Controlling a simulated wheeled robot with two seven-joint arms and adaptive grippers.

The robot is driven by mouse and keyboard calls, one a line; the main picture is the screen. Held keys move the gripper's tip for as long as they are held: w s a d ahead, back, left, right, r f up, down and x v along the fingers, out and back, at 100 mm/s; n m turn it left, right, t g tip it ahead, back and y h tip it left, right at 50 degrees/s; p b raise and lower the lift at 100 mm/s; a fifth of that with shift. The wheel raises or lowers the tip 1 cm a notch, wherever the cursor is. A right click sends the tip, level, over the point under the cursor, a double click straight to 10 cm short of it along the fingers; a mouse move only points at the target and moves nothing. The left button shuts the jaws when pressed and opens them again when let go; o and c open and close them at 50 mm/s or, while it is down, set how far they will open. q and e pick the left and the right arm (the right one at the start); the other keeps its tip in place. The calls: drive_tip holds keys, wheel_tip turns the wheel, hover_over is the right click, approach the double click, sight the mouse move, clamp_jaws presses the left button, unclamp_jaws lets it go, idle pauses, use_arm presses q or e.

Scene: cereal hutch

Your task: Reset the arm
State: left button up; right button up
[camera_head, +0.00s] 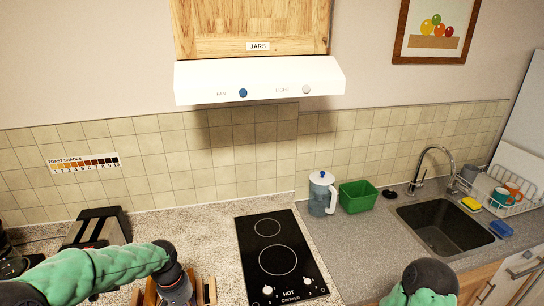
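My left arm (95,272) is green and comes in from the left at the bottom. It ends in a dark wrist and gripper body (177,288) that points down over the counter. The fingertips are cut off by the bottom edge, so I cannot tell whether it is open or holds anything. My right arm (428,285) shows only as a green and dark joint at the bottom right, in front of the counter edge. My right gripper is out of view.
Wooden uprights (208,291) stand close around the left wrist. A toaster (98,229) is behind the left arm. A black cooktop (280,258), water jug (321,194), green bin (357,196), sink (440,228) and dish rack (500,190) lie rightward. A hood (262,80) hangs above.

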use_arm(q)
drive_tip(key=s+d+f+h, duration=0.25)
drive_tip(key=d+f, duration=0.25)
drive_tip(key=f, duration=0.6)
drive_tip(key=s+d+f+n, duration=0.1)
drive_tip(key=s+d+f, duration=0.3)
drive_tip(key=s+f, duration=0.4)
drive_tip(key=s+d+f, duration=0.4)
drive_tip(key=s+f, duration=0.4)
drive_tip(key=a+b+x, duration=0.1)
drive_tip(key=b+x, duration=0.7)
drive_tip(key=b, duration=0.2)
drive_tip(key=shift+w+f+m, duration=0.3)
drive_tip(key=shift+w+m, duration=0.1)
drive_tip(key=shift+w, duration=0.05)
drive_tip(key=shift+h, duration=0.25)
